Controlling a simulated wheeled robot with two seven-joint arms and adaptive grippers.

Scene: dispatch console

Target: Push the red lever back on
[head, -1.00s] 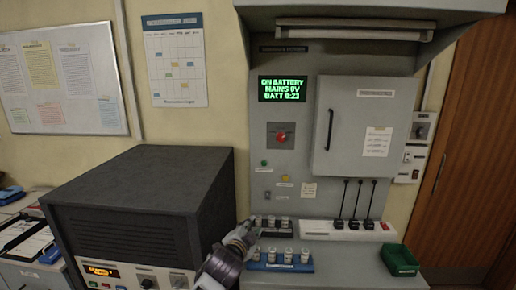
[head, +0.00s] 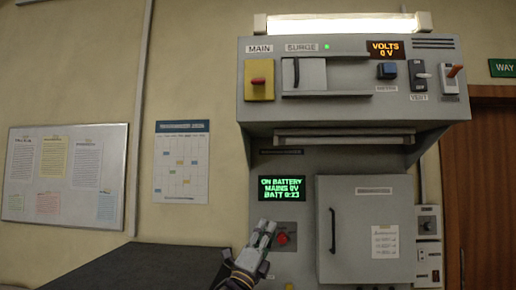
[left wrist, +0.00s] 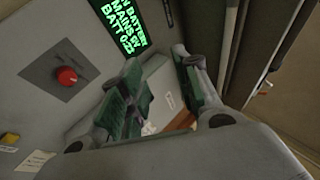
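A small red lever (head: 258,81) sits on a yellow plate (head: 260,92) under the label MAIN, at the upper left of the overhead panel (head: 350,113). Another lever with an orange-red handle (head: 455,71) is at that panel's right end. My left gripper (head: 266,228) is in front of the lower cabinet, below the green-text display and beside a red knob, well below the MAIN lever. In the left wrist view its two fingers (left wrist: 157,62) stand apart with nothing seen between them. The MAIN lever is out of the left wrist view. My right gripper is out of view.
The display (head: 284,189) reads ON BATTERY, MAINS 0V. A red knob (head: 282,239) is beside my gripper. A grey door (head: 365,215) with a handle is to the right. The voltmeter (head: 385,49) shows 0 V. The overhead panel juts out above the cabinet.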

